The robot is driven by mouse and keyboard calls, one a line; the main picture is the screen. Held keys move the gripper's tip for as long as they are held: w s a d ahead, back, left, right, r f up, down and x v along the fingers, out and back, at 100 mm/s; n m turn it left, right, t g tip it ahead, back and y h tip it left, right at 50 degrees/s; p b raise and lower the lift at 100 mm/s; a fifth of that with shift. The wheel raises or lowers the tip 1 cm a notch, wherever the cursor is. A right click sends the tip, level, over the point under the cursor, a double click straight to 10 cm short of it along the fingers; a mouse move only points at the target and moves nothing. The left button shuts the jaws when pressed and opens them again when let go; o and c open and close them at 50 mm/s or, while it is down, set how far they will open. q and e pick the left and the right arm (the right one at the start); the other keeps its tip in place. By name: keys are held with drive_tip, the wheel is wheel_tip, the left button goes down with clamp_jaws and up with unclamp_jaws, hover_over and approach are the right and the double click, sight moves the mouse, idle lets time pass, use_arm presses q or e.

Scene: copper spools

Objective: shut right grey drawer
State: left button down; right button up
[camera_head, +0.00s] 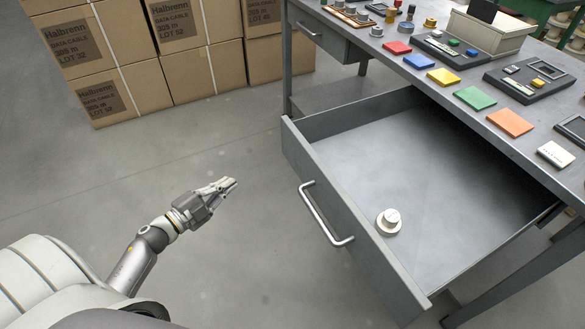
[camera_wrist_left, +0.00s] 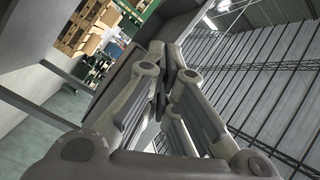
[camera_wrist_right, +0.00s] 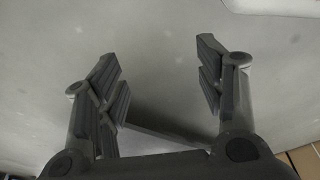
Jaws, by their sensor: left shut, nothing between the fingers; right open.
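The right grey drawer (camera_head: 342,208) stands pulled far out from under the workbench in the head view. Its curved metal handle (camera_head: 324,216) is on the front panel. My left gripper (camera_head: 229,184) is shut and empty, in the air to the left of the drawer front and apart from the handle. It also shows shut in the left wrist view (camera_wrist_left: 163,82). My right gripper is outside the head view; in the right wrist view (camera_wrist_right: 160,62) its fingers are spread with nothing between them.
The workbench top (camera_head: 455,75) carries coloured plates, dark devices and small knobs. A second grey drawer (camera_head: 322,35), at the bench's far left end, is shut. Cardboard boxes (camera_head: 150,60) are stacked at the back left. The floor left of the open drawer is clear.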

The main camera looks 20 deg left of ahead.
use_arm(q)
drive_tip(key=s+d+r+m+g+h+b, duration=0.2)
drive_tip(key=d+r+m+g+h+b, duration=0.15)
drive_tip(key=r+m+h, duration=0.4)
drive_tip(key=m+y, duration=0.2)
drive_tip(key=m, duration=0.1)
approach(294, 154)
drive_tip(key=shift+t+h, duration=0.25)
drive_tip(key=x, duration=0.6)
drive_tip(key=shift+a+f+b, duration=0.1)
drive_tip(key=shift+f+b, duration=0.15)
drive_tip(key=shift+b, duration=0.1)
drive_tip(key=shift+w+d, duration=0.45)
drive_tip(key=shift+w, duration=0.1)
use_arm(e)
drive_tip(key=shift+t, duration=0.3)
drive_tip(key=shift+w+a+r, duration=0.2)
drive_tip(key=shift+w+r, duration=1.35)
drive_tip(key=shift+r, duration=0.25)
use_arm(q)
drive_tip(key=shift+d, duration=0.1)
